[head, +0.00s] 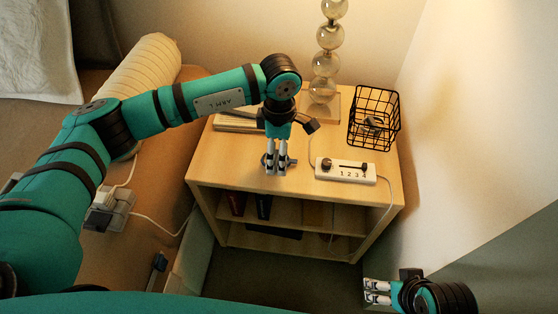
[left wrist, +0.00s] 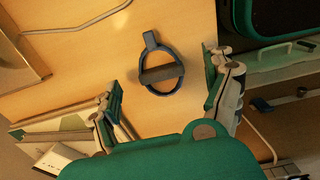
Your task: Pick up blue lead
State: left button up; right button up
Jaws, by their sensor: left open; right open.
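A dark blue loop with a short tab, which looks like the coiled blue lead (left wrist: 144,82), lies on the wooden top of the cabinet (head: 230,170). A dark band crosses its middle. In the left wrist view it sits between the spread fingers of my left gripper (left wrist: 162,82), apart from both. In the head view my left gripper (head: 276,168) points down over the front part of the top and hides most of the loop. It is open and empty. My right gripper (head: 377,291) is open and empty, low at the right, away from the cabinet.
A white power strip (head: 345,171) lies right of my left gripper, its cable running over the right edge. A black wire basket (head: 374,146) and a glass-ball lamp (head: 325,64) stand behind. A book (head: 236,122) lies back left. The shelves below hold dark items.

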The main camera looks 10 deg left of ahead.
pick_arm(q)
notch_tip(320, 180, down, 3)
jog(key=shift+w+r, duration=0.1)
jog(key=shift+r, duration=0.1)
jog(key=shift+c, duration=0.3)
jog(key=c, duration=1.1)
jog(key=shift+r, duration=0.1)
jog(key=shift+c, duration=0.2)
